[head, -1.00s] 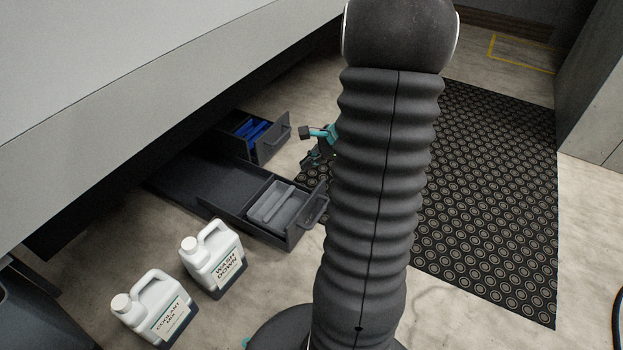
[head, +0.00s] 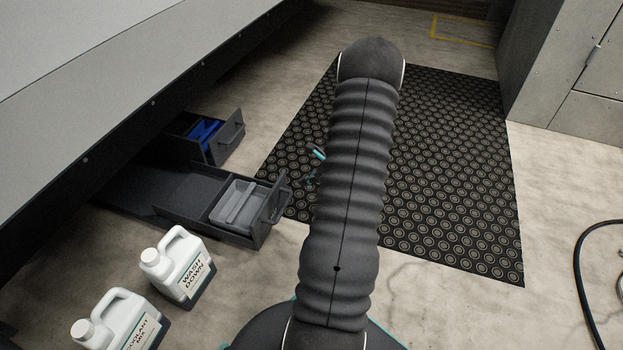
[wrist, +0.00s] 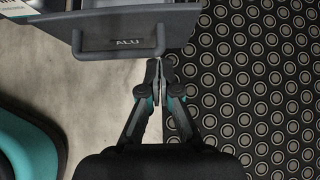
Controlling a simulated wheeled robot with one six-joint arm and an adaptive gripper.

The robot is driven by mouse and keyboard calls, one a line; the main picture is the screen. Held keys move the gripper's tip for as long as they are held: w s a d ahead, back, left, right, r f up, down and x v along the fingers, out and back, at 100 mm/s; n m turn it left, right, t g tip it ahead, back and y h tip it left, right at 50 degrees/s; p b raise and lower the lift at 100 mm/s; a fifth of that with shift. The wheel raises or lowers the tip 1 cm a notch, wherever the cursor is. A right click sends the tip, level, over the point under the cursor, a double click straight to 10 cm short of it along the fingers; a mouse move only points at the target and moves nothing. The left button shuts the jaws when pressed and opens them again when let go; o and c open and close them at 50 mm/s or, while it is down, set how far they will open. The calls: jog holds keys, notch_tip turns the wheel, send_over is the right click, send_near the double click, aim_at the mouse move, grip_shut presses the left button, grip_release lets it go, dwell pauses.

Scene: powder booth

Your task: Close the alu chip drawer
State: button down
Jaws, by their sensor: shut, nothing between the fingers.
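The alu chip drawer (head: 262,232) is a dark grey drawer with a grey tray in it, standing open from the low cabinet on the left in the head view. In the wrist view the drawer front (wrist: 178,28) is at the top, with an ALU label and a bar handle (wrist: 97,49). My gripper (wrist: 160,75) is shut and empty, a little in front of the drawer and near its right end in the wrist view. I cannot tell whether it touches the handle. In the head view my arm hides most of the gripper.
A second open drawer (head: 225,143) with blue inserts sits behind it. Two white jugs stand on the floor nearby, wash down (head: 180,262) and coolant mix (head: 125,325). A black ringed mat (head: 450,170) covers the floor to the right. A dark hose (head: 580,265) lies at far right.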

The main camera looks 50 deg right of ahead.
aim_at(279, 185)
jog(key=x, duration=0.5)
jog(key=shift+f+b, duration=0.1)
jog(key=shift+b, duration=0.25)
jog(key=shift+w+a+r, duration=0.15)
jog(key=shift+w+a, duration=0.05)
jog(key=shift+w, duration=0.35)
jog(key=shift+w+a+r, duration=0.1)
jog(key=shift+w+a, duration=0.15)
jog(key=shift+w, duration=0.3)
jog(key=shift+w+a, duration=0.25)
jog(key=shift+w, duration=0.4)
jog(key=shift+w, duration=0.1)
